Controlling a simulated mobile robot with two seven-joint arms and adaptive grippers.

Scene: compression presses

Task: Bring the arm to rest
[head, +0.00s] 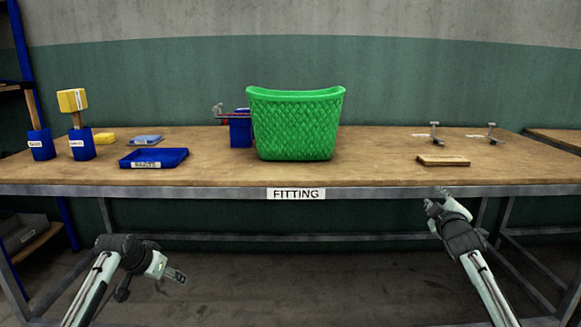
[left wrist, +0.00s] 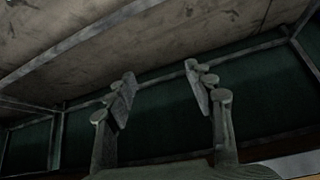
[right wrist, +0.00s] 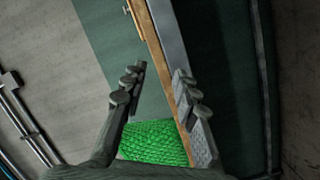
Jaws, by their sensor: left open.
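My right gripper (head: 436,200) is just in front of the workbench's front edge, at the right of the head view. In the right wrist view its two fingers (right wrist: 160,75) stand apart with nothing between them held. My left gripper (head: 174,274) is low in front of the bench at the left, below the tabletop level in the picture. In the left wrist view its fingers (left wrist: 161,78) are spread and empty. Neither gripper touches any object that I can see.
The workbench (head: 400,177) carries a green basket (head: 297,125), which partly hides a blue bin (head: 240,130). A blue tray (head: 153,158), blue holders with mallets (head: 81,143) and a small wooden board (head: 443,160) lie apart. Two small clamps (head: 434,132) stand at the back right.

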